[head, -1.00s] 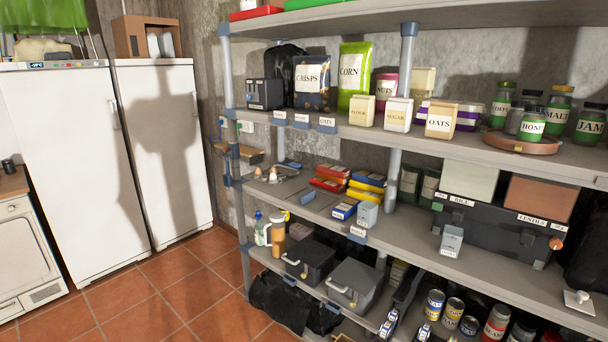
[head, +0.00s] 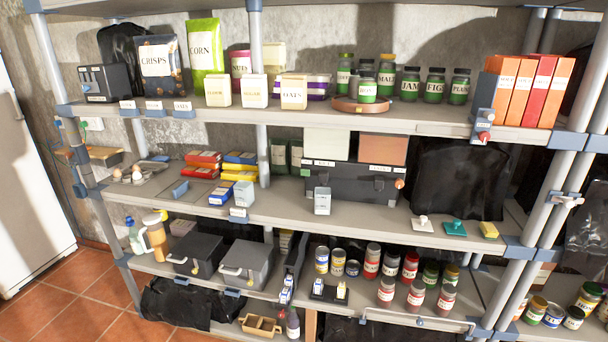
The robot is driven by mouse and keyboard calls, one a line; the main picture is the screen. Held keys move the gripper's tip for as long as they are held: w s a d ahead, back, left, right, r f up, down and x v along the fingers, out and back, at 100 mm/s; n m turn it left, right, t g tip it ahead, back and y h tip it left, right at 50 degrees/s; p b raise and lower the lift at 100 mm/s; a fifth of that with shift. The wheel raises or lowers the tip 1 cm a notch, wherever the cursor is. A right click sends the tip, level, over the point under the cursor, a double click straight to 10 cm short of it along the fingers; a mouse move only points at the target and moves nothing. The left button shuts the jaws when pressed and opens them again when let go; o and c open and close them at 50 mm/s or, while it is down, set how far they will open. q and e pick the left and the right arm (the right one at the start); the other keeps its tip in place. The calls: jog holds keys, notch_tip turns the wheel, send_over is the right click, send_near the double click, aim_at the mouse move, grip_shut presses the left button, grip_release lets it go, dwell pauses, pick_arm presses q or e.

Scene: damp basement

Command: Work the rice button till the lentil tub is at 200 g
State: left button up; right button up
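A dark dispenser box (head: 345,187) stands on the middle shelf, with a pale hopper (head: 327,144) on its left and a reddish-brown hopper (head: 382,149) on its right. Its labels read RICE and LENTILS in the earlier frame; they are too small to read now. An orange knob (head: 399,183) shows at its right end, and a small light part (head: 306,172) at its left end. A pale grey tub (head: 322,201) stands in front of the box, left of centre. Its label and any weight reading are illegible. Neither gripper is in view.
Another pale container (head: 244,194) stands further left, beside yellow and blue boxes (head: 238,165). A white-handled tool (head: 422,222), a teal one (head: 455,227) and a yellow block (head: 489,230) lie right. Jars and cans fill the lower shelf. The middle shelf's front strip is mostly clear.

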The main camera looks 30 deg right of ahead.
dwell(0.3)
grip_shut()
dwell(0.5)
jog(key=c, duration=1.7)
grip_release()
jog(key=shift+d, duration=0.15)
